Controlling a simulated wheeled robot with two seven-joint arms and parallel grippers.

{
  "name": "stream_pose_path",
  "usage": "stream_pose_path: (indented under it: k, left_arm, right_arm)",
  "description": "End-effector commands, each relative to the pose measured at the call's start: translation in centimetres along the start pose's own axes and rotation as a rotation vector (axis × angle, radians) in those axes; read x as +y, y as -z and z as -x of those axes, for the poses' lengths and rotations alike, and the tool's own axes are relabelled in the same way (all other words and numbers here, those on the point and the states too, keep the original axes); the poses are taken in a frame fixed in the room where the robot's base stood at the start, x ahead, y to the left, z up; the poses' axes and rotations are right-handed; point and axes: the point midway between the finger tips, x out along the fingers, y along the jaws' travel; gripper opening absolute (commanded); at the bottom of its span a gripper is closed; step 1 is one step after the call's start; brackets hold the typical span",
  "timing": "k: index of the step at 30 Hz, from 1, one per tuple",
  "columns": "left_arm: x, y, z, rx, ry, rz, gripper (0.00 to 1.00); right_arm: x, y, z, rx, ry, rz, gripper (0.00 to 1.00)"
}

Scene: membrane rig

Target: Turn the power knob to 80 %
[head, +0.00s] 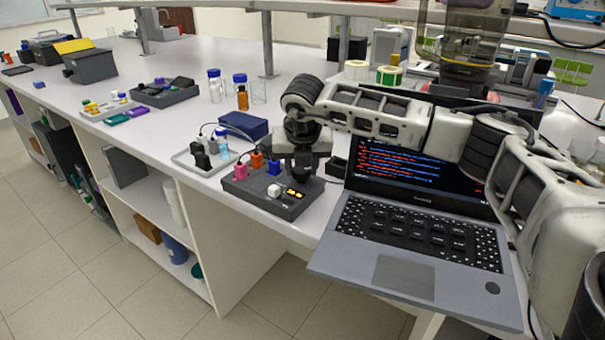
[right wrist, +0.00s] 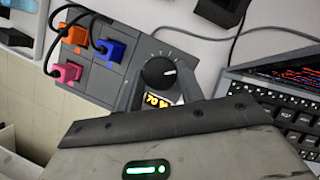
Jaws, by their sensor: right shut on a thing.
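The power box (head: 268,196) is a dark grey unit near the bench's front edge, with coloured plugs in its top. Its round black power knob (right wrist: 158,73) has a white pointer mark and sits among scale ticks. Below the knob a lit orange display (right wrist: 158,101) appears to read 70, with its lower part hidden by my gripper; the display also shows in the head view (head: 294,193). My right gripper (head: 303,172) reaches down over the box and is shut on the knob. My left gripper is not in view.
An open laptop (head: 405,240) stands close on the right, under my right arm. A tray (head: 190,163) with black plugs and a small bottle is left of the box. A blue box (head: 243,125) lies behind. Cables (right wrist: 62,20) run from the plugs.

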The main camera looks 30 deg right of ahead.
Motion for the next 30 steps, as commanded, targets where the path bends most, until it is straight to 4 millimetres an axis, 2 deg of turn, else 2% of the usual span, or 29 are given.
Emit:
stream_pose_path:
  k: [4,15,30]
  left_arm:
    - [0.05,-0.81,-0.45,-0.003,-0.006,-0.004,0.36]
    - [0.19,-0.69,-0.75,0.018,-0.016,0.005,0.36]
    - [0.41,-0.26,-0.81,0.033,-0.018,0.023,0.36]
  right_arm:
    - [0.2,0.04,-0.24,-0.002,0.05,-0.123,0.15]
    - [0.35,-0.11,-0.06,-0.003,0.146,-0.355,0.15]
    - [0.36,-0.24,0.09,-0.004,0.183,-0.447,0.15]
